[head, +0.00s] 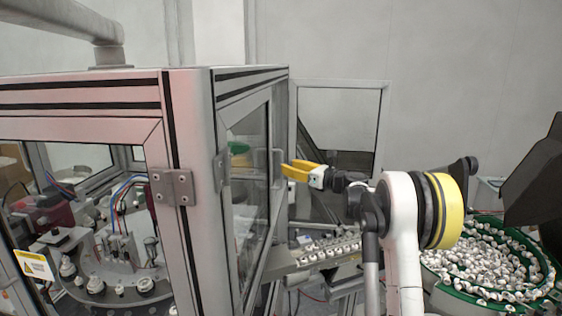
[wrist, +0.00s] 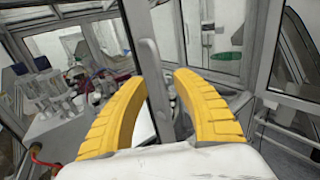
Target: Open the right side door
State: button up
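The right side door (head: 250,205) is a metal-framed clear panel on the machine's right side, and it looks shut. A hinge (head: 220,171) shows on its near edge, and a pale upright handle (head: 278,165) is on its far edge. My gripper (head: 288,169) has yellow fingers and points left at the handle. In the wrist view my gripper (wrist: 158,82) is open, with the handle (wrist: 150,65) in line between the fingertips. No contact is clear, and the remaining distance is hard to tell.
Inside the cabinet (head: 185,130) are fixtures and small parts on a round table. Behind the door stands a framed panel (head: 340,83). A track of white parts (head: 325,250) runs below my gripper. A green-rimmed bowl (head: 500,297) of white caps is at right.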

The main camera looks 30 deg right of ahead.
jog(key=shift+p+x, duration=0.35)
jog(key=shift+x, duration=1.65)
